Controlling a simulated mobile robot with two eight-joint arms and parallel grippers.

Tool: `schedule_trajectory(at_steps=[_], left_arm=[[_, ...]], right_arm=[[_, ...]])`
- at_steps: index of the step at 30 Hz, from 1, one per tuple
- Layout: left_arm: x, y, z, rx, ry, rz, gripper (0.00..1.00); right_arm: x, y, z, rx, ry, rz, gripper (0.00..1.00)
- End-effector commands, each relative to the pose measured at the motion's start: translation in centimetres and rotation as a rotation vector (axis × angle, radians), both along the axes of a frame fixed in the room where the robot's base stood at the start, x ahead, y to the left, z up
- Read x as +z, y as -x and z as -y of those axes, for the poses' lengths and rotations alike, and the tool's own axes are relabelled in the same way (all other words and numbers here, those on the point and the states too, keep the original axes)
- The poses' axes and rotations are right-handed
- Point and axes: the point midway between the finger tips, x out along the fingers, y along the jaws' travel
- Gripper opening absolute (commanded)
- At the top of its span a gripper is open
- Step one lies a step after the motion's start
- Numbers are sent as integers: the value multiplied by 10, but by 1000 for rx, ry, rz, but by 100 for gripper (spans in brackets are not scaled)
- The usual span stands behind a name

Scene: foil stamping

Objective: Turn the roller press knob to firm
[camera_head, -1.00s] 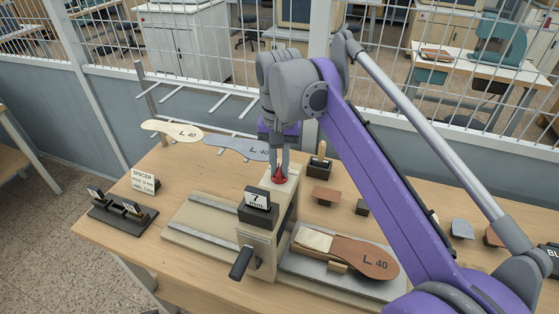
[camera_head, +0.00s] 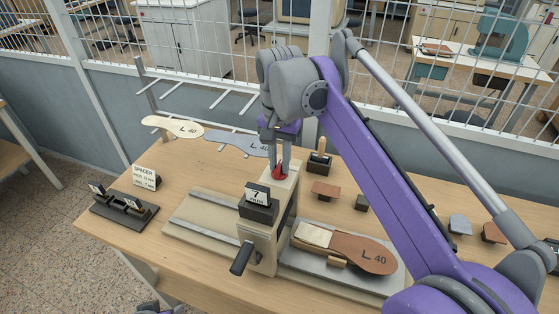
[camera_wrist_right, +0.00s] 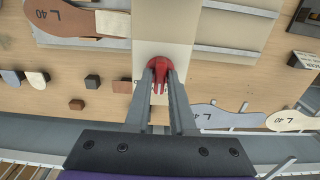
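The roller press (camera_head: 257,238) stands on the wooden table, a cream housing with a dark block marked 7 on its front and a black crank handle (camera_head: 242,258) below. Its red knob (camera_head: 279,172) sits on top of the housing. My right gripper (camera_head: 280,164) points down with its fingers on either side of the knob. In the right wrist view the red knob (camera_wrist_right: 160,66) lies between the fingertips (camera_wrist_right: 161,74), which appear to touch it on both sides. The fingers partly cover the knob, and no firm mark is readable.
A brown sole piece marked L 40 (camera_head: 372,255) lies on the press bed at right. Sole templates (camera_head: 173,127) are behind the press. A spacer sign (camera_head: 144,177) and dark spacer holder (camera_head: 123,215) are at left. Small blocks (camera_head: 325,191) lie to the right.

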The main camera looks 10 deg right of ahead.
Motion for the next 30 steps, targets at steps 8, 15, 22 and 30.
schedule_trajectory(at_steps=[8,15,22,30], left_arm=[[0,0,0,0,0,0,50],[2,-1,0,0,0,2,50],[12,-6,0,0,0,11,50],[26,-13,0,0,0,24,50]], right_arm=[[0,0,0,0,-1,-1,46],[9,0,0,1,-1,-1,46],[53,-1,0,1,0,1,46],[99,-1,0,0,0,1,46]])
